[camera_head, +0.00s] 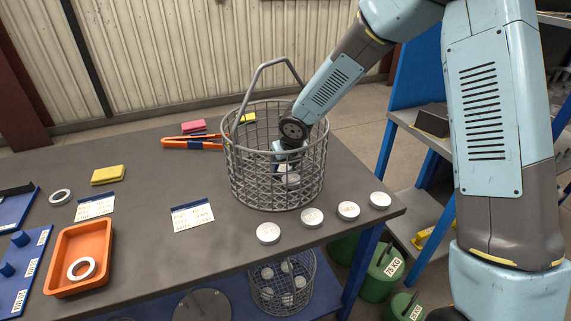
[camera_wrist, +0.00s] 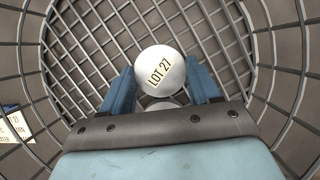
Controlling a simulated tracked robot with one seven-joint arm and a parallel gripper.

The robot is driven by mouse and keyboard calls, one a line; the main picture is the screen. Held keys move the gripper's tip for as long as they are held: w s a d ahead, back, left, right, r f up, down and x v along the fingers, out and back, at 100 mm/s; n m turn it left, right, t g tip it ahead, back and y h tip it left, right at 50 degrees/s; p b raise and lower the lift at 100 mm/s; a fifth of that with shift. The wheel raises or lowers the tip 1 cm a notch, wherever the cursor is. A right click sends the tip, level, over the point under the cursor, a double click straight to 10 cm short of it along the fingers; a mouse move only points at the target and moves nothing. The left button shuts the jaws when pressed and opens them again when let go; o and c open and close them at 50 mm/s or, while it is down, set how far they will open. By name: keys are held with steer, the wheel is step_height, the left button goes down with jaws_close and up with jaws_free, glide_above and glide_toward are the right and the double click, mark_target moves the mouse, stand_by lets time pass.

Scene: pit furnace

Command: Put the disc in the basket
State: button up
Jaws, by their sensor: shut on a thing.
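The wire basket (camera_head: 246,184) stands on the grey table with its handle upright. My arm reaches down into it, and my gripper (camera_head: 288,168) is inside the basket's walls. In the wrist view my gripper (camera_wrist: 162,88) is shut on a pale disc (camera_wrist: 160,70) marked "LOT 27", held between its two blue fingers. The basket's mesh floor and wall (camera_wrist: 85,45) surround it. Another pale round piece (camera_wrist: 165,104) shows partly behind the held disc. In the head view a disc (camera_head: 290,180) shows through the mesh; I cannot tell whether the held disc touches the floor.
Several white discs (camera_head: 311,217) lie in a row along the table's front right edge. A second basket (camera_head: 283,284) with discs stands on the lower shelf.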

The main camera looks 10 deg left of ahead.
steer(key=o, duration=1.3)
steer(key=shift+o, duration=0.2)
steer(key=v, duration=1.2)
